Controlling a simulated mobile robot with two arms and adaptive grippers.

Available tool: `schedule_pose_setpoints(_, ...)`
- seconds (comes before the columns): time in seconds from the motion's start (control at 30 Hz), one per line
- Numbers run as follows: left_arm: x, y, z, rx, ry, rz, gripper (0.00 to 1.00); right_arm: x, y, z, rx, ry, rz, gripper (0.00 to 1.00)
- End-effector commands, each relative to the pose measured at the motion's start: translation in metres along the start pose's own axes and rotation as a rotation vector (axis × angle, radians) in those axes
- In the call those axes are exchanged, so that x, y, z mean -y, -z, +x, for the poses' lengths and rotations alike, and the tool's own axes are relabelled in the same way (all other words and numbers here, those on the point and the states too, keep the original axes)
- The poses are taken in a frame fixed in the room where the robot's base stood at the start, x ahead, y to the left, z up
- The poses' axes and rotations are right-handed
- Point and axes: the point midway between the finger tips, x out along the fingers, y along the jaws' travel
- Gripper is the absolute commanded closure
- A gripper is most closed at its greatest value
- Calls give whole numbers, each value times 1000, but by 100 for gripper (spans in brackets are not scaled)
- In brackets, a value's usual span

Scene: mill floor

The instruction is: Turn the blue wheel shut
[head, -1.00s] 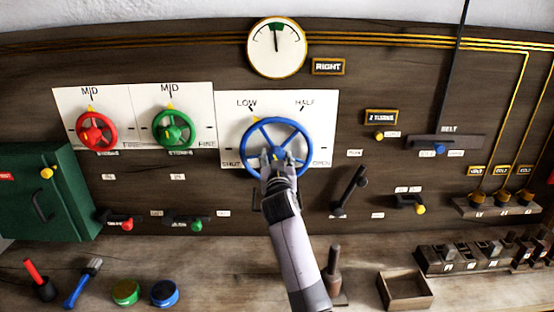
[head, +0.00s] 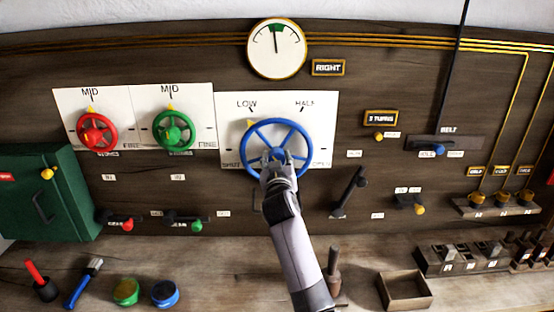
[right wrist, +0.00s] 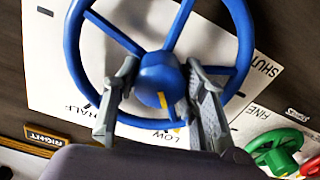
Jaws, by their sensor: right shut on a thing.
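The blue wheel (head: 304,133) is mounted on a white plate marked LOW, HALF, SHUT and OPEN. Its yellow pointer (head: 249,122) is at the upper left of the rim, between LOW and SHUT, nearer LOW. My right gripper (head: 277,157) reaches up from below to the wheel's middle. In the right wrist view its two fingers (right wrist: 160,78) stand on either side of the blue hub (right wrist: 156,82), shut on it. The wrist hides the lower part of the wheel. My left gripper is not in view.
A red wheel (head: 97,132) and a green wheel (head: 174,131) are to the left. A dial (head: 277,48) is above, beside a RIGHT sign (head: 328,67). A black lever (head: 349,190) is at the lower right. An open box (head: 405,290) stands on the bench.

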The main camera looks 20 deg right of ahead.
Motion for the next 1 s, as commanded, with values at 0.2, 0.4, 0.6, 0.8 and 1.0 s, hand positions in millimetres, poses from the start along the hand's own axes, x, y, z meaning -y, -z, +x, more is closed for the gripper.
schedule_pose_setpoints(0.2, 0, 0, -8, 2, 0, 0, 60, -1, 3, 0, 1, 0, -193, 89)
schedule_pose_setpoints(0.4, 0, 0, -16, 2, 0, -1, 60, 0, 3, 0, 3, 1, -385, 89)
schedule_pose_setpoints(0.6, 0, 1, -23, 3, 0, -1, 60, -1, 3, 0, 6, 0, -567, 89)
schedule_pose_setpoints(0.8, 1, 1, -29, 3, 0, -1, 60, 0, 3, 0, 8, 1, -719, 89)
schedule_pose_setpoints(1.0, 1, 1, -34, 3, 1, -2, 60, 0, 3, 0, 9, 1, -828, 89)
